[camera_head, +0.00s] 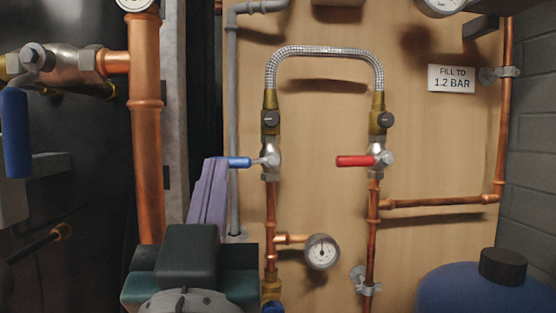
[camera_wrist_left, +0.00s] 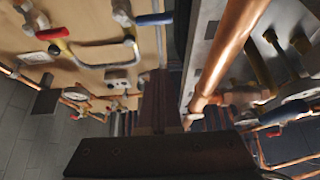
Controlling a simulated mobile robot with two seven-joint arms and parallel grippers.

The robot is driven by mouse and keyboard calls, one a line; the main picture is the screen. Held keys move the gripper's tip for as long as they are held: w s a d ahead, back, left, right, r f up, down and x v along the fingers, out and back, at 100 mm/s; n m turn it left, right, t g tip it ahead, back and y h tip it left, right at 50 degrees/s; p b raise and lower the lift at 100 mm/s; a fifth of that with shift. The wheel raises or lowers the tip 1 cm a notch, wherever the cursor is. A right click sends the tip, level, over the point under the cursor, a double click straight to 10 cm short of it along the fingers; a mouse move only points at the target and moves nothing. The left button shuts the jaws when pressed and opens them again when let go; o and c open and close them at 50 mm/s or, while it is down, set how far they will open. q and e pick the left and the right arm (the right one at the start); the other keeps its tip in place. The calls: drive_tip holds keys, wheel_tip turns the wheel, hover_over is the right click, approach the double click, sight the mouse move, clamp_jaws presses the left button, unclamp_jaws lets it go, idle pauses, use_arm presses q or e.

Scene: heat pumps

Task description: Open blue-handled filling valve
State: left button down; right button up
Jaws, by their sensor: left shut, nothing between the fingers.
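The filling valve's blue handle (camera_head: 238,162) lies level, pointing left from its valve body (camera_head: 270,160), across the vertical copper pipe. The blue handle also shows at the top of the left wrist view (camera_wrist_left: 155,19). My left gripper (camera_head: 213,165) rises from the bottom, its purple-grey fingers shut and empty. The fingertips are beside the free left end of the blue handle; I cannot tell whether they touch it. In the left wrist view the fingers (camera_wrist_left: 153,103) look dark. My right gripper is not in view.
A red handle (camera_head: 355,161) lies level on the parallel pipe, joined by a braided hose (camera_head: 325,51). A pressure gauge (camera_head: 322,251) sits below. A thick copper pipe (camera_head: 146,150) and a larger blue handle (camera_head: 15,133) stand left. A blue vessel (camera_head: 483,290) is lower right.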

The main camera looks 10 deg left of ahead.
sight(244, 162)
use_arm(q)
drive_tip(key=w+a+r+b, duration=0.1)
drive_tip(key=w+a+b, duration=0.1)
drive_tip(key=w, duration=0.7)
drive_tip(key=shift+a+b, duration=0.3)
drive_tip(key=shift+s, duration=0.15)
